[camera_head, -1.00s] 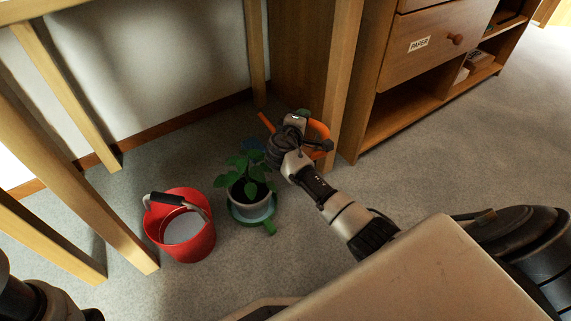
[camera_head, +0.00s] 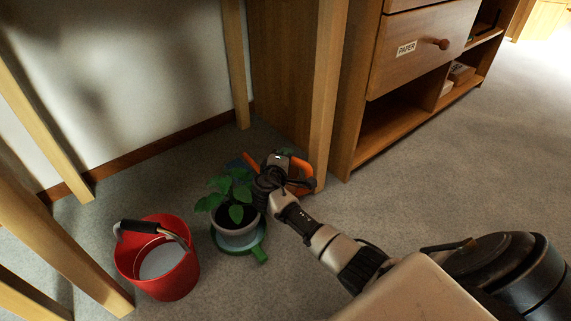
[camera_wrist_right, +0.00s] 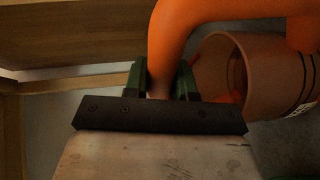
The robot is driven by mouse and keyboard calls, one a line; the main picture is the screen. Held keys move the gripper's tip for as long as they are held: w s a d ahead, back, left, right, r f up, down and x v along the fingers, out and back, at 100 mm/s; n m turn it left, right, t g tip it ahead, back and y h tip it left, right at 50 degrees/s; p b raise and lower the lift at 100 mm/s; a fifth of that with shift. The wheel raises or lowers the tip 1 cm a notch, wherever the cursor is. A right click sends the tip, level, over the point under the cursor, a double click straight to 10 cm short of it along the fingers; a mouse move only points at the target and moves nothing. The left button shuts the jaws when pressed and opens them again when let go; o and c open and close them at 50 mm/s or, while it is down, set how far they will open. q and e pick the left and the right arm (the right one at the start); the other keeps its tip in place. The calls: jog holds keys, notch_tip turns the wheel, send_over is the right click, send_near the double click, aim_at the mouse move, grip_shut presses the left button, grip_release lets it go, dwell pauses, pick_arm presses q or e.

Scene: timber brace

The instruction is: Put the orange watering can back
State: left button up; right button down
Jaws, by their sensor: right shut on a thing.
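The orange watering can (camera_head: 304,186) is on or near the floor beside a wooden leg, partly hidden behind my right gripper (camera_head: 275,160). Its spout shows left of the gripper. In the right wrist view, the dark green fingers of my right gripper (camera_wrist_right: 161,82) are shut on the can's curved orange handle (camera_wrist_right: 172,40). A terracotta-coloured cylinder (camera_wrist_right: 268,75) with an open mouth lies just right of the handle there; I cannot tell whether it belongs to the can. My left gripper is out of view.
A potted plant (camera_head: 237,215) in a green-handled container stands just left of my right gripper. A red bucket (camera_head: 160,275) stands further left. Wooden legs (camera_head: 325,100) and a cabinet with a PAPER drawer (camera_head: 415,50) border the space. Carpet at right is clear.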

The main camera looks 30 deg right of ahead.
jog(key=shift+r, duration=0.15)
jog(key=c, duration=1.4)
grip_release()
jog(key=shift+f, duration=0.25)
jog(key=o, duration=0.5)
jog(key=shift+r, duration=0.2)
